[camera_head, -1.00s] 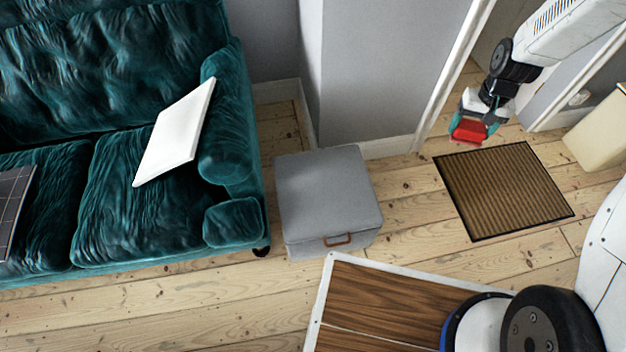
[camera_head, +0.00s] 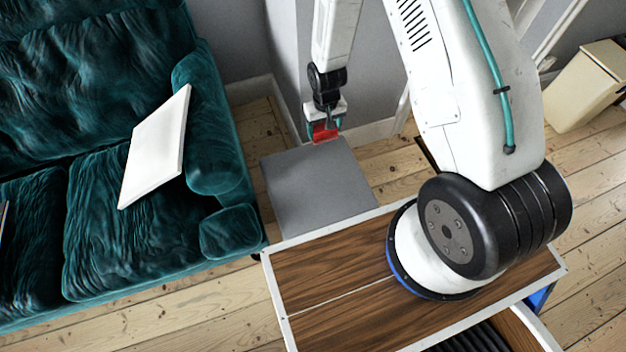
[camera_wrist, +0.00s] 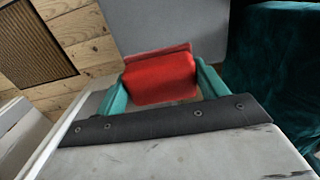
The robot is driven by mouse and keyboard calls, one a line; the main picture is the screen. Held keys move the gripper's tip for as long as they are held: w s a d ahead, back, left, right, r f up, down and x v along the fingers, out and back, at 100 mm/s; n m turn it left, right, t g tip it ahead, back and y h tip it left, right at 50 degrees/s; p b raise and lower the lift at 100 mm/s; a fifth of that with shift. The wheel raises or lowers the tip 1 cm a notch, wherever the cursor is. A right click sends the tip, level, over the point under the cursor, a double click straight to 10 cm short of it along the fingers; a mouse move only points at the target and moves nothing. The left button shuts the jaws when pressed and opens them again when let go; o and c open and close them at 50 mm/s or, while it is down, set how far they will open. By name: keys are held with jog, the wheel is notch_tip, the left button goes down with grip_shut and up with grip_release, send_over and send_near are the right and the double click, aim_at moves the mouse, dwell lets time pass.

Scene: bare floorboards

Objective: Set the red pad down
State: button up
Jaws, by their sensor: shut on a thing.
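The red pad (camera_head: 325,133) is held in my gripper (camera_head: 324,130), which hangs over the back edge of the grey storage box (camera_head: 318,190). In the wrist view the red pad (camera_wrist: 160,77) sits between the two teal fingers of my gripper (camera_wrist: 160,85), which are shut on it. The grey top of the box (camera_wrist: 170,22) shows beyond the pad there. I cannot tell how high the pad is above the box. My arm hides part of the floor to the right.
A cream bin (camera_head: 585,88) is at the right. The brown doormat (camera_wrist: 32,45) lies on the floorboards in the wrist view. A wall is behind the box.

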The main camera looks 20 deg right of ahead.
jog(key=s+f, duration=0.6)
jog(key=s+a+f, duration=0.1)
jog(key=s+f, duration=0.5)
jog(key=s, duration=0.1)
jog(key=s+f, duration=0.7)
jog(key=shift+s+a, duration=0.2)
jog(key=shift+a, duration=0.05)
send_over(335, 183)
jog(key=shift+s+a+f, duration=0.1)
jog(key=shift+s+f, duration=0.1)
jog(key=shift+f, duration=0.55)
jog(key=shift+w+f, duration=0.15)
jog(key=shift+w, duration=0.1)
jog(key=shift+f, duration=1.6)
jog(key=shift+f, duration=0.2)
jog(key=o, duration=0.9)
jog(key=shift+o, duration=0.2)
